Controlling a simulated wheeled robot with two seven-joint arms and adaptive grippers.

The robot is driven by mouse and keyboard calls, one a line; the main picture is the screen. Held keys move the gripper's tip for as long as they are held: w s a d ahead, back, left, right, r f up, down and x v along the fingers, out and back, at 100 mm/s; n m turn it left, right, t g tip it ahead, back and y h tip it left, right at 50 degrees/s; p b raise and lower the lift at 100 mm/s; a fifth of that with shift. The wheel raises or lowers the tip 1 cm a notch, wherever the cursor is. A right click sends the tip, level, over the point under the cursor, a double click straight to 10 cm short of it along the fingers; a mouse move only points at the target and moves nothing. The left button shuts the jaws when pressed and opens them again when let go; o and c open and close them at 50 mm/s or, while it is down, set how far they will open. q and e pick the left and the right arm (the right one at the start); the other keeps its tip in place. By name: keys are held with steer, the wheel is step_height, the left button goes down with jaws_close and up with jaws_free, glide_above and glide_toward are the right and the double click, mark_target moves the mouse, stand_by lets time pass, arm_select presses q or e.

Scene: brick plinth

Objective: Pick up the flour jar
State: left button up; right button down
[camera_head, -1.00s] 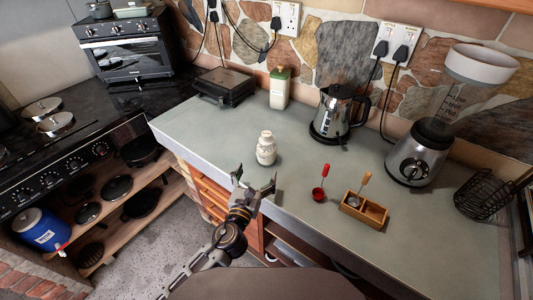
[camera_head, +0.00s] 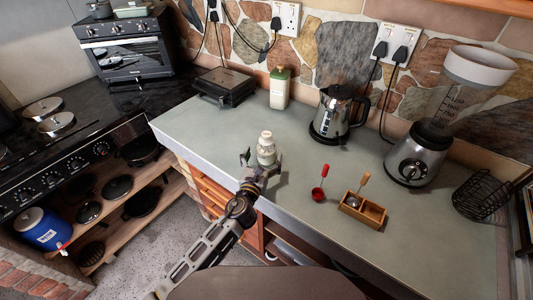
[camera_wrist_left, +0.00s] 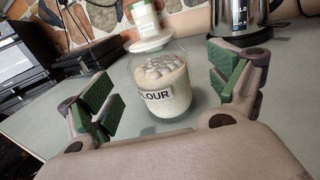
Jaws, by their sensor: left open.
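The flour jar (camera_head: 266,146) is a small clear jar with pale contents and a whitish lid. It stands upright on the grey-green counter (camera_head: 310,210) near its front edge. My right gripper is not in view.
A white-and-green container (camera_head: 280,90) and a black press (camera_head: 224,87) stand behind. A kettle (camera_head: 335,112) is to the right. A red spoon (camera_head: 319,190) and a wooden box (camera_head: 363,209) lie right of the jar. A blender (camera_head: 415,155) stands farther right.

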arm_select(q)
steer(key=shift+w, duration=0.1)
steer(key=shift+r+p+x, duration=0.2)
steer(key=shift+p+x, duration=0.1)
steer(key=shift+x, duration=1.5)
steer(key=shift+w+d, duration=0.1)
steer(key=shift+w, duration=0.6)
steer(key=c, duration=1.5)
steer(key=shift+r, duration=0.1)
